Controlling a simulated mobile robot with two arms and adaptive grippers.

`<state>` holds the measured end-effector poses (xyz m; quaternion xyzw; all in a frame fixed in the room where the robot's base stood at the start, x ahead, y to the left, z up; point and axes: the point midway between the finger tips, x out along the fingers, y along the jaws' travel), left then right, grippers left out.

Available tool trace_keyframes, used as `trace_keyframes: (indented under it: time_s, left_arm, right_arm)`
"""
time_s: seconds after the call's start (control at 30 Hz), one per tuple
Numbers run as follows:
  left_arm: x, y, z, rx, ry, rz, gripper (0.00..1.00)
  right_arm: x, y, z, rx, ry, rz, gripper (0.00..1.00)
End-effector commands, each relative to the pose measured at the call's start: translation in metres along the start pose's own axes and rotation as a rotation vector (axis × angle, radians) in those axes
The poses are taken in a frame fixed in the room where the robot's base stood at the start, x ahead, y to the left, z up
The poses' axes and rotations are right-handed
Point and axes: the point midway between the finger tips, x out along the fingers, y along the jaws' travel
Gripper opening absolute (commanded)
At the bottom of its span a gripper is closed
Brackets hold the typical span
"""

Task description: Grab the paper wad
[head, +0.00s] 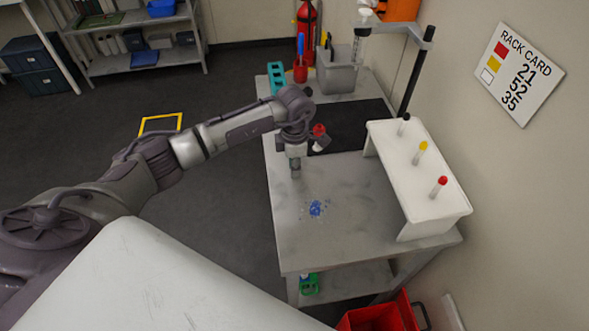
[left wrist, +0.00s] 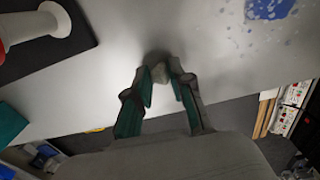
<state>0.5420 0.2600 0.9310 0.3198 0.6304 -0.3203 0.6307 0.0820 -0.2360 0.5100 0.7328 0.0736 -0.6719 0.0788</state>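A small crumpled grey-beige paper wad (left wrist: 159,73) lies on the grey bench (head: 345,180). In the left wrist view it sits between the tips of my left gripper (left wrist: 162,76), nearer the left finger; a narrow gap shows beside the right finger. The green-padded fingers are apart, and I cannot tell whether either touches the wad. In the head view my left gripper (head: 295,168) points down at the bench, and the wad is barely discernible at its tips. My right gripper is not in view.
A blue spill (head: 315,208) with droplets lies in front of the gripper. A white rack (head: 420,190) with several capped tubes borders the right side. A grey bin (head: 338,76) stands behind.

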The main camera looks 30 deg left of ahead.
Motion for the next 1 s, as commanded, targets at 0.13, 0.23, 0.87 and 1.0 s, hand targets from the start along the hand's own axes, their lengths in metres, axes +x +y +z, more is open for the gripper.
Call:
trace_keyframes:
  time_s: [0.13, 0.23, 0.87, 1.0]
  left_arm:
    - [0.000, 0.000, 0.000, 0.000, 0.000, 0.000, 0.12]
    - [0.000, 0.000, 0.000, 0.000, 0.000, 0.000, 0.12]
    - [-0.061, -0.030, 0.028, 0.007, -0.005, 0.003, 0.12]
    - [-0.079, -0.052, 0.047, 0.006, -0.003, 0.003, 0.12]
  right_arm:
    - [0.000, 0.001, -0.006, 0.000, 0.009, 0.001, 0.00]
    - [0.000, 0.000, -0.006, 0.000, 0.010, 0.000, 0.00]
    - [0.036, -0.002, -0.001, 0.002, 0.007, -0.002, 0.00]
    - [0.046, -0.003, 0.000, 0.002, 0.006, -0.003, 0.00]
